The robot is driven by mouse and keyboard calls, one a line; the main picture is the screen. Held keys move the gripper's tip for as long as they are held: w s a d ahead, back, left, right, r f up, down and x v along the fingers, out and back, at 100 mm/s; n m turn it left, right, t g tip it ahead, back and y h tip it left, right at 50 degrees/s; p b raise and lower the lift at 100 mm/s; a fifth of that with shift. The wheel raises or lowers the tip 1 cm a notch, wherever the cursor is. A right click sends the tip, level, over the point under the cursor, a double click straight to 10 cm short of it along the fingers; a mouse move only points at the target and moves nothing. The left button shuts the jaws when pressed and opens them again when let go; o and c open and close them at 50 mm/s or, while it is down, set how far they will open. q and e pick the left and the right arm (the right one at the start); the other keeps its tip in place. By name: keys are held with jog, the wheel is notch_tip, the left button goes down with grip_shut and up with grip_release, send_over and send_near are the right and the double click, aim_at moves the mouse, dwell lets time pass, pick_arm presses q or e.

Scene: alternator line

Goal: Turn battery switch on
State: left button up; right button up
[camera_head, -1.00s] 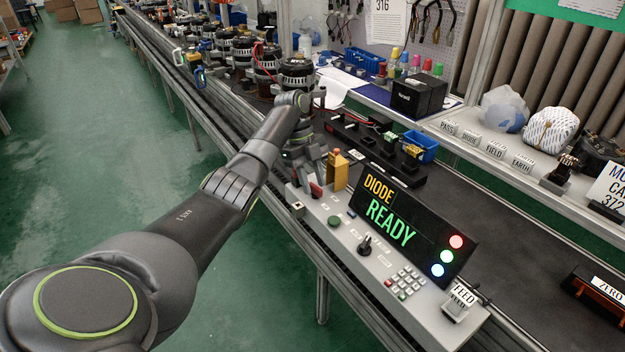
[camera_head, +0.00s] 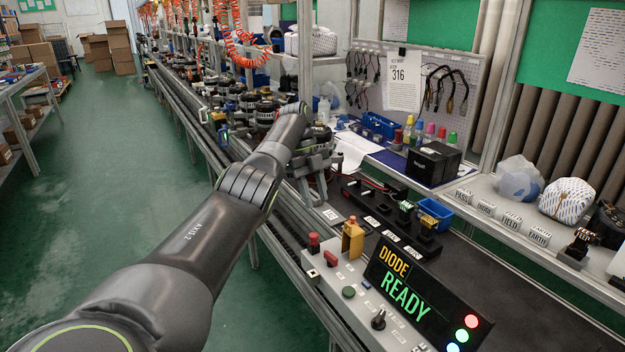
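The grey test panel (camera_head: 330,283) carries a red lever-like switch (camera_head: 331,258) and a red knob (camera_head: 314,241) at its far left end. No label readable here tells which of them is the battery switch. The display (camera_head: 408,287) reads DIODE READY. My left gripper (camera_head: 315,196) hangs above and beyond the red controls, apart from them. Its fingers look spread with nothing between them. My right gripper is out of view.
A black fixture (camera_head: 385,215) with several sockets lies behind the panel, with a blue bin (camera_head: 435,212) beside it. Alternators (camera_head: 268,108) line the conveyor farther back. The dark belt (camera_head: 490,272) to the right is clear.

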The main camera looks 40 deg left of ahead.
pick_arm(q)
jog(key=shift+v, duration=1.2)
jog(key=shift+o, duration=1.1)
jog(key=o, duration=0.5)
jog(key=a+f+n+t+y, duration=0.1)
jog(key=a+f+n, duration=0.1)
jog(key=f, duration=0.1)
jog(key=w+a+f+n+t+y+p, duration=0.1)
jog(key=a+f, duration=0.2)
jog(key=w+a+f+n+t, duration=0.1)
jog(key=a+f+n, duration=0.1)
jog(key=a+f, duration=0.1)
jog(key=shift+a+n+t+y, duration=0.25)
jog(key=shift+n+t+y, duration=0.05)
jog(key=shift+t+y, duration=0.1)
jog(key=n+t+h+p, duration=0.2)
jog(key=n+t+p, duration=0.2)
jog(key=n+t, duration=0.7)
send_near(330, 255)
jog(key=shift+n+g, duration=0.4)
jog(key=shift+n, duration=0.3)
jog(key=x, duration=0.7)
jog(key=b+x, duration=0.1)
jog(key=x, duration=0.2)
jog(key=shift+w+r, duration=0.25)
jog(key=shift+w, duration=0.1)
